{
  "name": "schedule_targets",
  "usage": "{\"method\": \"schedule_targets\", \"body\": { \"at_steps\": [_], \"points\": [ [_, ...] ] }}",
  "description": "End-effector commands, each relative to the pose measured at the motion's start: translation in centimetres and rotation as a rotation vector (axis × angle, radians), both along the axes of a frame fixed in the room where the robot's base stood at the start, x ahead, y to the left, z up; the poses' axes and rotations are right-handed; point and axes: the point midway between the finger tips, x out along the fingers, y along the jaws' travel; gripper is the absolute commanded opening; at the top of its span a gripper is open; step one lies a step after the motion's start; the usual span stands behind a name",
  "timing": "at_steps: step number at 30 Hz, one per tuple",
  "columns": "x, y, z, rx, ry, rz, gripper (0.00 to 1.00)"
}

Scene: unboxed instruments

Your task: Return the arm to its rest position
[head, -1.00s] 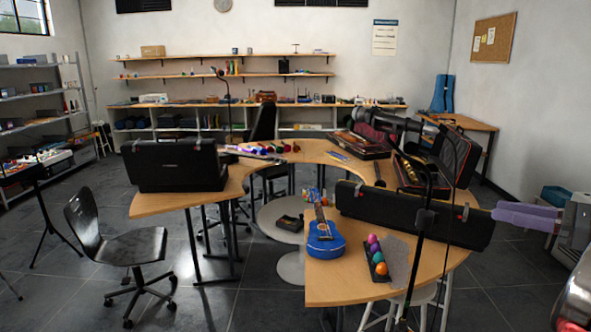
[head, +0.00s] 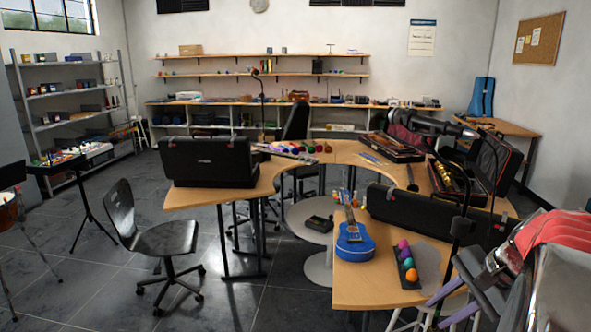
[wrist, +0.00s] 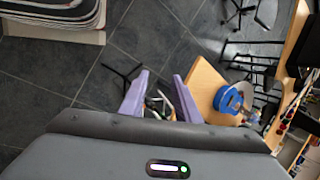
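My arm is folded at the right edge of the head view, with a red link on top and a dark grey wrist below it. My gripper (head: 437,313) points down and to the left there, low beside the right end of the curved wooden table (head: 345,290). Its two purple fingers also show in the wrist view (wrist: 160,75), spread apart with floor and part of a stand visible between them. My gripper is open and holds nothing.
A blue ukulele (head: 354,238) and a dark tray of coloured egg shakers (head: 407,263) lie on the table near my gripper. A long black case (head: 430,213) lies behind them. A black chair (head: 165,238) stands on the left; the floor in front of it is clear.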

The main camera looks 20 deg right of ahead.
Motion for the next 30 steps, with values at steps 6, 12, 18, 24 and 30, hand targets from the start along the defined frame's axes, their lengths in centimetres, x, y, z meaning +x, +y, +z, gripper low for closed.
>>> {"method": "schedule_targets", "body": {
  "at_steps": [6, 12, 18, 24, 30],
  "points": [
    [0.0, 6.0, -0.7, -0.203, 0.051, 0.292, 0.29],
    [-0.5, 10.5, -1.0, -0.367, 0.070, 0.538, 0.29],
    [-1.0, 14.7, -1.1, -0.513, 0.069, 0.759, 0.29],
    [-1.8, 18.7, -1.1, -0.635, 0.046, 0.945, 0.29],
    [-2.6, 22.6, -0.9, -0.728, 0.001, 1.093, 0.29]
  ]
}}
